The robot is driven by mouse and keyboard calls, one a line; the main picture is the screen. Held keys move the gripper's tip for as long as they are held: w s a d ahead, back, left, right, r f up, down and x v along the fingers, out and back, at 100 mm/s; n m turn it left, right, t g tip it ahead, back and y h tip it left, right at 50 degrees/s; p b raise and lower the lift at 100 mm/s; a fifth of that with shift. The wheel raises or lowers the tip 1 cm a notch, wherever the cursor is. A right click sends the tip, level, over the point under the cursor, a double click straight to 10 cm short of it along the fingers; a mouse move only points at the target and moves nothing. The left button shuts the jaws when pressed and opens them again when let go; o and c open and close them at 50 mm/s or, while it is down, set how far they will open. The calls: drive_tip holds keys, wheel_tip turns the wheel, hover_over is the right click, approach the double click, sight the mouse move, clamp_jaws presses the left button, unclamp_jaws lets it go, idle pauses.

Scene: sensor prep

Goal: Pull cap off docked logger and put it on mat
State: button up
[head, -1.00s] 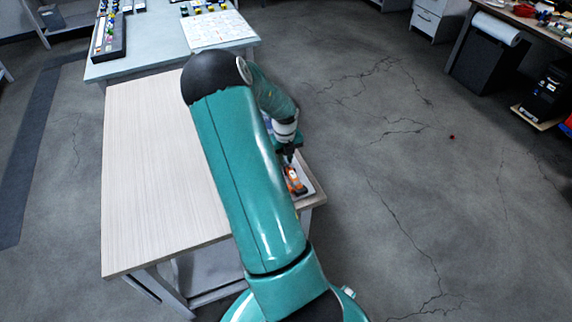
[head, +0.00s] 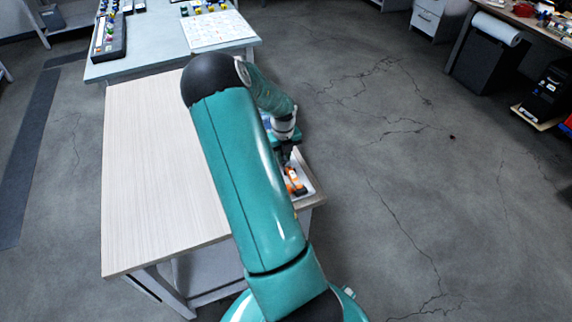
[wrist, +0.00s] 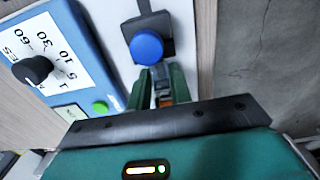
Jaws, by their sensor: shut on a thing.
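My gripper (wrist: 158,82) points down over the tray at the table's right edge. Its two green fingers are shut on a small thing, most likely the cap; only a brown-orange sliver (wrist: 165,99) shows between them. In the head view my gripper (head: 286,155) is small and dark, just above an orange thing (head: 293,180) with a dark end, which looks like the logger, lying in the white tray (head: 308,184). The gripper body hides that orange thing in the wrist view. Whether the held piece is clear of the logger I cannot tell. I cannot make out a mat.
A blue timer (wrist: 88,42) with a black knob and green button stands left of the fingers. A round blue knob (wrist: 146,47) on a dark base lies just beyond them. The pale wooden tabletop (head: 150,170) is clear on the left. Bare floor lies to the right.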

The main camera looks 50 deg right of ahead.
drive_tip(key=shift+w+d, duration=0.1)
drive_tip(key=shift+w, duration=0.2)
idle(0.5)
drive_tip(key=shift+r, duration=0.2)
drive_tip(key=shift+r, duration=2.6)
